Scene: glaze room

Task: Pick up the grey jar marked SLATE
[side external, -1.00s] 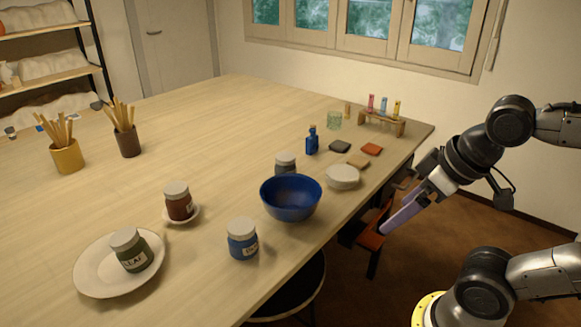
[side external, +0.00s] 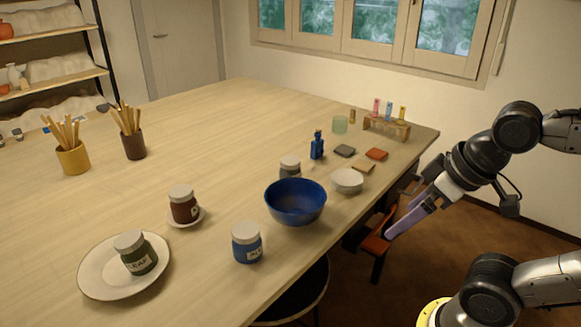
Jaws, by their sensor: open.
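A greyish jar with a pale lid (side external: 290,168) stands on the table just behind the blue bowl (side external: 296,203). The bowl hides its lower part, and no label on it can be read, so I cannot confirm it says SLATE. My gripper (side external: 401,219), with long purple fingers, is open and empty. It hangs beyond the table's right edge, well to the right of the jar and apart from it.
A blue jar (side external: 247,244), a brown jar (side external: 183,206) on a saucer and a green LEAF jar (side external: 135,254) on a plate (side external: 98,277) stand nearby. A white bowl (side external: 347,181) and a blue bottle (side external: 317,146) are right of the grey jar.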

